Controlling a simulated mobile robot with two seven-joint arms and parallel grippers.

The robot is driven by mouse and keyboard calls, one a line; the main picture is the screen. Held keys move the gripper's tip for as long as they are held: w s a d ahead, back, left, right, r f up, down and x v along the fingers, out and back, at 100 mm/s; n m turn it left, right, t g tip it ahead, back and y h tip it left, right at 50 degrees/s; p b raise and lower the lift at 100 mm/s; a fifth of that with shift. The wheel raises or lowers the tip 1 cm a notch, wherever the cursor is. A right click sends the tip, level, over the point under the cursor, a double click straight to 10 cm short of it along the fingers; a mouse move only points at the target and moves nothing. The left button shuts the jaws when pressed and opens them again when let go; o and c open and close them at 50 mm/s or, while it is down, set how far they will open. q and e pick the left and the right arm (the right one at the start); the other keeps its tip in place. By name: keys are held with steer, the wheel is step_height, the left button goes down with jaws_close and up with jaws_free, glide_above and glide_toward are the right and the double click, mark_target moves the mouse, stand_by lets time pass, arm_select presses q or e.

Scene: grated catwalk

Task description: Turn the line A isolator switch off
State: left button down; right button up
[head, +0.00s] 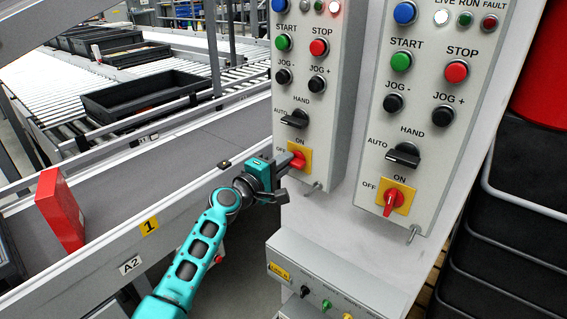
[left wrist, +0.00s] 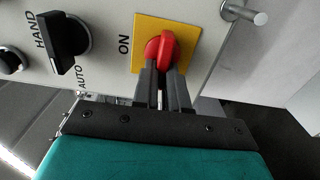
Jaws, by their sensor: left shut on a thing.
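Two isolator switches show in the head view, each a red handle on a yellow plate marked ON above and OFF at the left. No line name is readable on either panel. My left gripper (head: 287,165) is shut on the red handle (head: 298,160) of the left panel's isolator. In the left wrist view my fingers (left wrist: 163,85) close on that handle (left wrist: 167,47), which lies about level across its yellow plate (left wrist: 192,28), toward the OFF side. The fingers hide the OFF side there. The right panel's isolator handle (head: 391,202) stands about upright. My right gripper is out of view.
Black selector knobs (head: 295,118) sit above each isolator, with metal pegs (head: 317,186) below. A lower box (head: 330,282) with small knobs is beneath. A red block (head: 60,210) lies on the conveyor at left; black crates (head: 505,230) stand at right.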

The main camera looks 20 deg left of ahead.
arm_select(q)
steer(key=shift+r, duration=0.2)
steer(key=c, duration=1.4)
jaws_free()
steer(key=shift+o, duration=1.2)
steer(key=shift+w+f, duration=0.1)
steer(key=shift+f, duration=0.05)
steer(key=v, duration=1.3)
